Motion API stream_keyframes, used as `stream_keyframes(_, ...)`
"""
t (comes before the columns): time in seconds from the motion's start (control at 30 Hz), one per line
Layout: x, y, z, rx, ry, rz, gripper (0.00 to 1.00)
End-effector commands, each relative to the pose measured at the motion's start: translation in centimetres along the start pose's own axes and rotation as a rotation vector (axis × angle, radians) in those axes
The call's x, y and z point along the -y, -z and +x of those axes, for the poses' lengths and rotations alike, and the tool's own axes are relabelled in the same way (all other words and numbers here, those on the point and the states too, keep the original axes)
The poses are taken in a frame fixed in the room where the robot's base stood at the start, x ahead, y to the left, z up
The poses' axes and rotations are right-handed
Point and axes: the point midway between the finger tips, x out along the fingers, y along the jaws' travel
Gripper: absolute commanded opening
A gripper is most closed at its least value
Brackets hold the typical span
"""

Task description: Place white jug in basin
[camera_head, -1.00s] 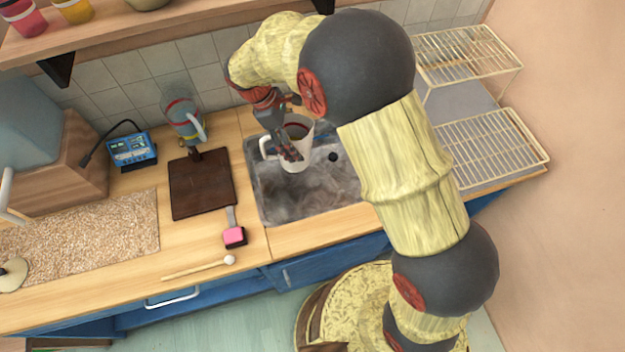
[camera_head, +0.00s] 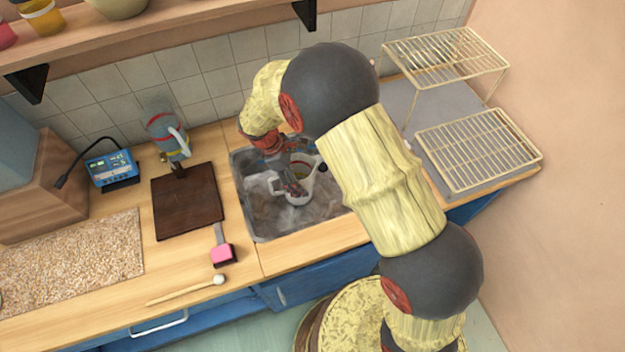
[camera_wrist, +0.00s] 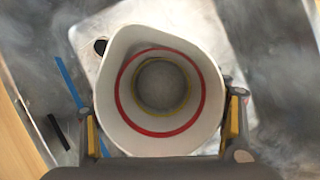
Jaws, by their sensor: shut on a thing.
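The white jug (camera_head: 302,190) is inside the metal basin (camera_head: 252,212) in the head view, with its handle to the left. In the wrist view I look down into the open mouth of the jug (camera_wrist: 160,85), which has a red ring and a yellow ring inside. My gripper (camera_head: 292,186) is shut on the jug, with a finger on either side of it in the wrist view (camera_wrist: 162,130). The jug looks upright. Whether its base touches the basin floor I cannot tell.
A blue-grey jug with a handle (camera_head: 168,135) stands behind a dark brown board (camera_head: 187,200) on the counter left of the basin. A pink-headed tool (camera_head: 222,252) and a round-tipped stick (camera_head: 190,289) lie in front. A wire rack (camera_head: 480,150) stands at the right.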

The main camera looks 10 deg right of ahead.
Motion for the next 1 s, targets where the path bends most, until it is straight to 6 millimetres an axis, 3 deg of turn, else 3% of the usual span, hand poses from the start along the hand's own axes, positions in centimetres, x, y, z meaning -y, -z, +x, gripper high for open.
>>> stream_keyframes(0.3,0.0,-3.8,1.8,0.0,0.001,0.003,0.36)
stream_keyframes(0.4,0.0,-3.1,2.7,0.0,0.0,-0.001,0.36)
stream_keyframes(0.73,0.0,-3.0,2.8,0.0,0.0,0.0,0.36)
stream_keyframes(0.77,0.0,-3.0,2.8,0.0,0.0,0.0,0.71)
stream_keyframes(1.0,0.0,-3.0,2.8,0.0,0.0,0.0,0.84)
